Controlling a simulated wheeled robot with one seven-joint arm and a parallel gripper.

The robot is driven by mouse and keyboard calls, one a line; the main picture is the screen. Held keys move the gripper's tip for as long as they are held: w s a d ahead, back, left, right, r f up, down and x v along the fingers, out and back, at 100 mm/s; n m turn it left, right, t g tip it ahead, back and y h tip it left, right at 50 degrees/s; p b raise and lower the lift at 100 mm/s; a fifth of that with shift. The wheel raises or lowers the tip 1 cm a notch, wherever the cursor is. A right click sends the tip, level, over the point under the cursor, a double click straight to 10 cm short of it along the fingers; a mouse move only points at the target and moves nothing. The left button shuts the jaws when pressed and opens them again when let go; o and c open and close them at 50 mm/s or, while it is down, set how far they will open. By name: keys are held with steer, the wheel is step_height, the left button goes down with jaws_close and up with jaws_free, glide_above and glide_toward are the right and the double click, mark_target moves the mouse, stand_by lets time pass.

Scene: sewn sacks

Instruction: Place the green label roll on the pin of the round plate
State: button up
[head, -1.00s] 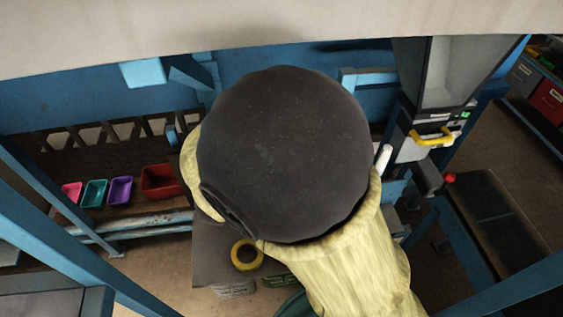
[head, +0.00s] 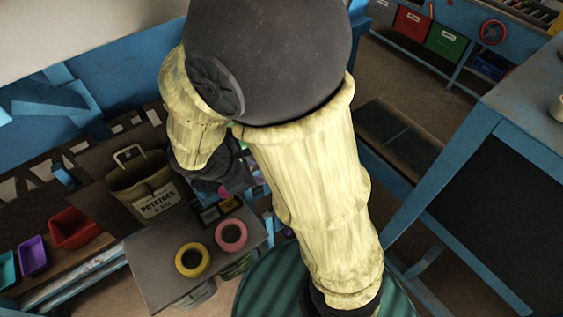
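I cannot make out the green label roll or the round plate with its pin in the head view. My arm, in a pale yellow sleeve with a large black joint, covers the middle of the picture. The dark end of my arm with my gripper (head: 208,178) points down behind the sleeve, beside a sack; its fingers are too dark and hidden to read. A yellow roll (head: 180,262) and a pink roll (head: 217,238) lie flat, side by side, on a small grey table (head: 160,285).
An open brown sack marked POTATOES (head: 148,186) stands behind the small table. Red (head: 75,228), purple (head: 33,257) and teal trays sit on the left shelf. A blue-framed bench (head: 530,110) stands at the right. Red and green bins (head: 446,40) are at the back right.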

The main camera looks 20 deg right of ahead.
steer(key=s+d+r+m+y, duration=0.1)
steer(key=d+m+y, duration=0.4)
steer(key=m, duration=1.3)
steer(key=shift+s+d+y, duration=0.25)
steer(key=shift+d+y, duration=0.15)
steer(key=shift+d, duration=0.6)
